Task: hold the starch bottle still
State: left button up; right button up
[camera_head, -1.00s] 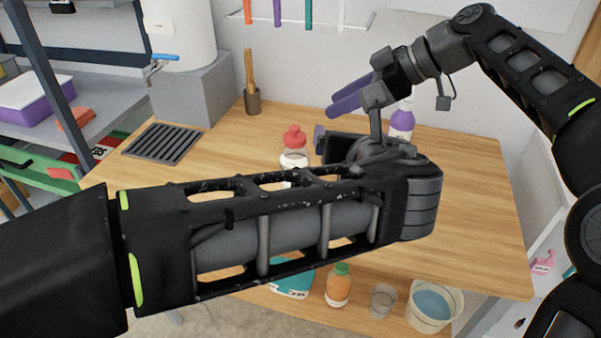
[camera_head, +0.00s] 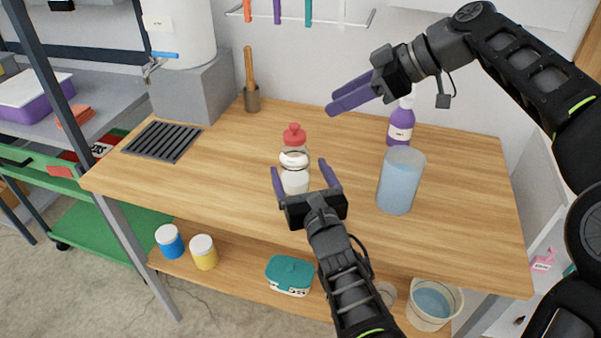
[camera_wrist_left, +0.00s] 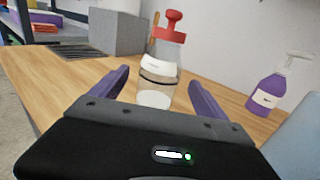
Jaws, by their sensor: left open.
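The starch bottle (camera_head: 295,182) looks to be the clear one with a red cap, a white band and white contents. It stands upright on the wooden table. It also shows in the left wrist view (camera_wrist_left: 158,72), straight ahead between the purple fingers. My left gripper (camera_head: 302,170) is open, its fingers pointing at the bottle with one to each side of its lower part in the picture. I see no finger touching it.
A clear container of bluish liquid (camera_head: 398,182) stands right of my left gripper. A purple spray bottle (camera_head: 401,128) is behind it. A dark grate (camera_head: 163,142) and a holder with a wooden-handled tool (camera_head: 252,98) are at the left and back. The table left of the bottle is clear.

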pick_arm(q)
jog(key=shift+w, duration=0.1)
dwell(0.3)
jog(key=x, duration=0.7)
jog(key=shift+w+a, duration=0.1)
jog(key=shift+w, duration=0.15)
jog(key=shift+c, duration=0.5)
jog(key=c, duration=1.4)
jog(key=o, duration=1.5)
jog(key=shift+s, duration=0.1)
jog(key=v, duration=0.7)
jog(key=shift+s, duration=0.15)
